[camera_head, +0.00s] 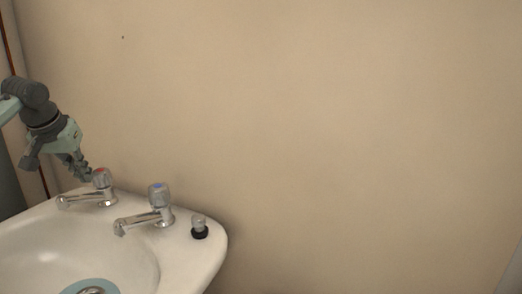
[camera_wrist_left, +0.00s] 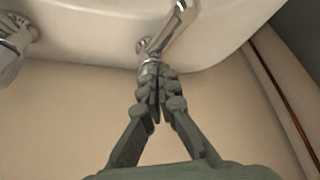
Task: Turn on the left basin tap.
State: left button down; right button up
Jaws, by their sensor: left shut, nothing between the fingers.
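The left basin tap (camera_head: 101,187) has a red-marked handle and a chrome spout pointing left over the basin in the head view. In the left wrist view its chrome spout (camera_wrist_left: 172,28) shows beyond the fingers, while its handle is mostly hidden. My left gripper (camera_head: 86,177) is shut with nothing between its fingers. Its fingertips (camera_wrist_left: 156,75) are right at the left tap's handle; whether they touch it I cannot tell. The other tap (camera_head: 158,203), with a blue-marked handle, stands to the right. My right gripper is not in view.
The white basin (camera_head: 195,268) has a drain (camera_head: 91,288) in its bowl. A small clear-topped plug with a black base (camera_head: 199,228) sits on the rim right of the blue tap. A plain beige wall (camera_head: 330,120) stands behind. A brown pipe (camera_wrist_left: 283,92) runs along the wall.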

pick_arm(q)
jog(key=shift+w, duration=0.3)
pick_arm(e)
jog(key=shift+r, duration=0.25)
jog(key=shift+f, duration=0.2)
pick_arm(q)
jog(key=shift+r, duration=0.1)
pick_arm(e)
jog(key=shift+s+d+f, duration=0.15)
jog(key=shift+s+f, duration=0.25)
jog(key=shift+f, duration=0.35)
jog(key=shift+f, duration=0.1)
pick_arm(q)
jog(key=shift+d, duration=0.1)
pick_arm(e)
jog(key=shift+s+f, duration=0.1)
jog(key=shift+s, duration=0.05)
